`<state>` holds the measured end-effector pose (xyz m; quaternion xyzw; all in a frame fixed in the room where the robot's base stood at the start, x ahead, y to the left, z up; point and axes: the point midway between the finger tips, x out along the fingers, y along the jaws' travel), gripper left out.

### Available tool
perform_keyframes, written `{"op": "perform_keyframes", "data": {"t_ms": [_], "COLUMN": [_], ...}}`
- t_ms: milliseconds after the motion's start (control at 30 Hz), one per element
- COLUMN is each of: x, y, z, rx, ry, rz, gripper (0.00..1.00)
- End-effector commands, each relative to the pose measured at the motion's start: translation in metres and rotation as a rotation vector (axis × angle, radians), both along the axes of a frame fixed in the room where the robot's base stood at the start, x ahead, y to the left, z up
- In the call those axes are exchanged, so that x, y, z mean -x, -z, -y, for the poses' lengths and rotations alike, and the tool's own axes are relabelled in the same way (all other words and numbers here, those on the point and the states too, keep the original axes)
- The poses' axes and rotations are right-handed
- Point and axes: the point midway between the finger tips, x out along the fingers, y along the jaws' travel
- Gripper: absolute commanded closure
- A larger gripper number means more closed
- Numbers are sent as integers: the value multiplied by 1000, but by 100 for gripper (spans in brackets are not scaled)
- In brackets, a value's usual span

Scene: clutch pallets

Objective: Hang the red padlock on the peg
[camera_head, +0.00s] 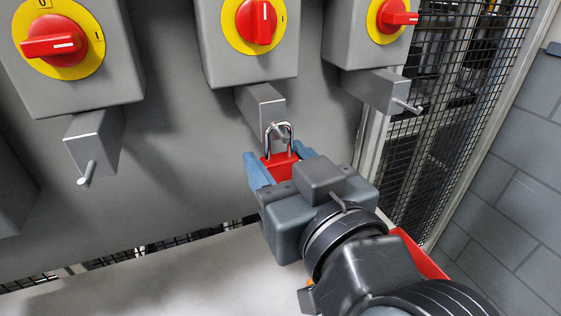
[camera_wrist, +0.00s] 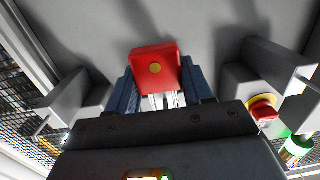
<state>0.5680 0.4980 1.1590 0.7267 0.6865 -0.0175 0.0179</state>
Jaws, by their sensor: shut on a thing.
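The red padlock (camera_head: 281,169) is held between the blue fingers of my gripper (camera_head: 279,160), with its silver shackle pointing up in the head view. The shackle overlaps the front end of the middle grey bracket (camera_head: 261,103), where a short metal peg (camera_head: 277,130) shows partly through the loop. I cannot tell whether the shackle is around the peg or only in front of it. In the wrist view, the padlock's red base (camera_wrist: 146,60) with a brass disc sits between the fingers of my gripper (camera_wrist: 160,85), and the shackle is mostly hidden.
Left (camera_head: 88,173) and right (camera_head: 408,106) pegs stick out from similar brackets, both bare. Red-and-yellow rotary switches (camera_head: 258,22) sit on grey boxes above. A wire mesh fence (camera_head: 435,130) stands at right. A red object (camera_head: 420,256) lies partly behind my arm. A pale surface (camera_head: 190,275) is below.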

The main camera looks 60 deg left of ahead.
Motion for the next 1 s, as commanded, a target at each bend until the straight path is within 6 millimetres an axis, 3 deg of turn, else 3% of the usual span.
{"op": "perform_keyframes", "data": {"t_ms": [100,133,400,733,1000], "x": [0,0,0,0,2], "y": [0,0,0,1,1], "z": [0,0,0,4,43], "rx": [-1,-1,0,0,-1], "ry": [0,0,0,1,3], "rz": [0,0,0,-1,0], "gripper": [82,47,22,20,20]}}
